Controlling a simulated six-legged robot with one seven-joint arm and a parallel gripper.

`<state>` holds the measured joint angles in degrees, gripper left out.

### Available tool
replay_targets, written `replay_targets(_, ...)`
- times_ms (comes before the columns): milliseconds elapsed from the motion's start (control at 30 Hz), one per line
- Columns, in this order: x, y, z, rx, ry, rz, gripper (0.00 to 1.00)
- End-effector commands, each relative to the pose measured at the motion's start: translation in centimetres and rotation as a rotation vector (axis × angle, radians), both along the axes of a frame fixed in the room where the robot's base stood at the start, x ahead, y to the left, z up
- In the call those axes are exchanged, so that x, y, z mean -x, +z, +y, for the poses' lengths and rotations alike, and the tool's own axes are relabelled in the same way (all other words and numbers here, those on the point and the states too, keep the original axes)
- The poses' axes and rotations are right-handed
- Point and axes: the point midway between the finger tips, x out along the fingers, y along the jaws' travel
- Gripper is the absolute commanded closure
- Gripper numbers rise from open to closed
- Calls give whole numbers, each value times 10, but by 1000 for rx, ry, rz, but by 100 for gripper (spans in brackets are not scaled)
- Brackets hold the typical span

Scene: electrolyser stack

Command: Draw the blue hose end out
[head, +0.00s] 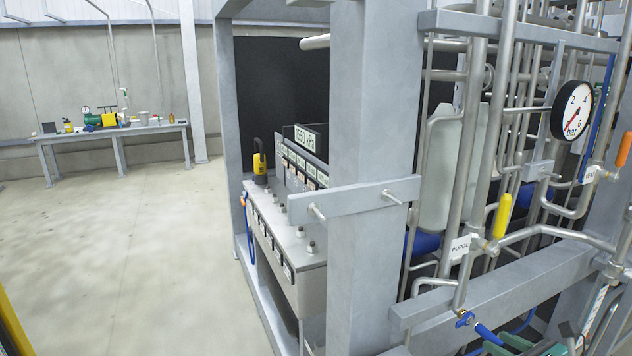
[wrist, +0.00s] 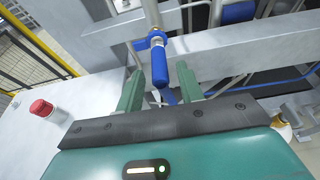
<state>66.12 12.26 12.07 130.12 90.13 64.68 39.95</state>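The blue hose end (wrist: 160,68) hangs below a metal pipe fitting with a small blue lever (wrist: 150,40) in the wrist view. In the head view the hose end (head: 487,335) shows at the lower right, under the blue-handled valve (head: 464,318). My gripper (wrist: 159,76) is open, with one green finger on each side of the hose end and a visible gap on both sides. Green parts of my gripper (head: 515,343) show at the bottom edge of the head view. The lower part of the hose is mostly hidden behind my gripper.
A grey frame beam (head: 500,290) runs just behind the hose. Pipes, a yellow-handled purge valve (head: 503,215) and a pressure gauge (head: 572,110) stand above. The floor (head: 110,240) at left is clear.

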Motion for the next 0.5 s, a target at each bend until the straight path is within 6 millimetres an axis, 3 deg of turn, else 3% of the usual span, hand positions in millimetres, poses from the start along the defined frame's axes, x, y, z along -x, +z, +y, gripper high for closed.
replay_targets(100, 0, 0, 0, 0, 0, 0, 67)
replay_targets(267, 0, 0, 0, 0, 0, 0, 98)
replay_targets(300, 0, 0, 0, 0, 0, 0, 100)
replay_targets(333, 0, 0, 0, 0, 0, -1, 84)
replay_targets(400, 0, 0, 0, 0, 0, -1, 98)
replay_targets(500, 0, 0, 0, 0, 0, -1, 100)
